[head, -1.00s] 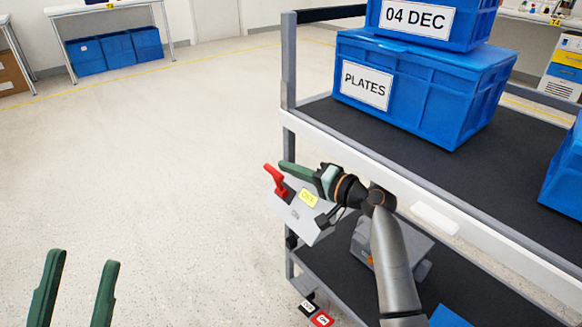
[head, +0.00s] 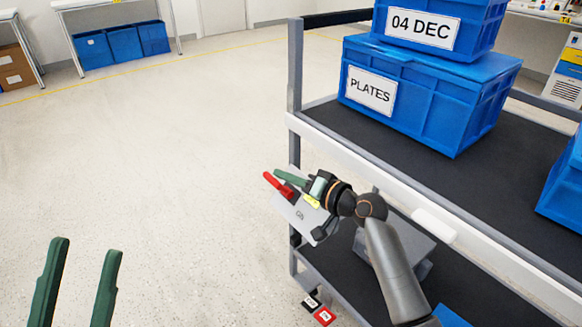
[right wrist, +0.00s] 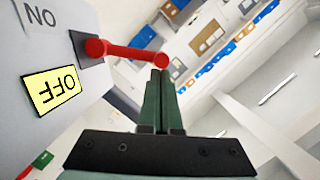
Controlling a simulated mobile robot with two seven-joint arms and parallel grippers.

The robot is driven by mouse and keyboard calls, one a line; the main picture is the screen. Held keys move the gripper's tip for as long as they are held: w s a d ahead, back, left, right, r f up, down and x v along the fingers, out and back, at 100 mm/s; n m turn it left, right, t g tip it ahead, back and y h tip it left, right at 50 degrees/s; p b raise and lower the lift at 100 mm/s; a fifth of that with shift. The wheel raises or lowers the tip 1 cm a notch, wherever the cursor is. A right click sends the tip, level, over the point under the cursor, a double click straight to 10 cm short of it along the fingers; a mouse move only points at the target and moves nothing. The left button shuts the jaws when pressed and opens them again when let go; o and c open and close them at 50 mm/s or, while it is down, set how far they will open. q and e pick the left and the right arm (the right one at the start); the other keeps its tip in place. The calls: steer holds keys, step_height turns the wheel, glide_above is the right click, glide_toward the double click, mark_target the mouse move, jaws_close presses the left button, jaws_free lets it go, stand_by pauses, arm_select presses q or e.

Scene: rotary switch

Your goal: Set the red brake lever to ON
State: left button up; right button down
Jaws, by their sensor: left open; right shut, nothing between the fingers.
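The red brake lever (head: 277,186) is on a light grey panel (head: 297,213) at the cart's near left corner. In the right wrist view the lever (right wrist: 128,53) runs from a round pivot to a rounded tip, out past the panel's edge. My left gripper (head: 86,245) is open and empty over the floor.
The cart's upper shelf (head: 350,125) holds blue crates, including a PLATES crate (head: 425,95). A grey device (head: 405,250) sits on the lower shelf behind my right arm. Small black and red tags (head: 324,316) show low at the cart. The floor on the left is clear.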

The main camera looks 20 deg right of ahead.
arm_select(q)
step_height(320, 180, up, 8)
steer(key=m+p, duration=0.1)
steer(key=p, duration=0.6)
steer(key=w+a+f+n+y+p, duration=0.1)
steer(key=w+f+n+y, duration=0.4)
steer(key=f, duration=0.3)
steer(key=shift+a+f+g+y, duration=0.3)
steer(key=shift+y, duration=0.5)
arm_select(e)
steer(key=s+a+f+n+h, duration=0.2)
steer(key=a+f+n+h, duration=0.1)
steer(key=n, duration=0.4)
steer(key=shift+a+f, duration=0.9)
steer(key=shift+a, duration=0.15)
arm_select(q)
steer(key=shift+w, duration=0.15)
arm_select(e)
steer(key=shift+r, duration=0.1)
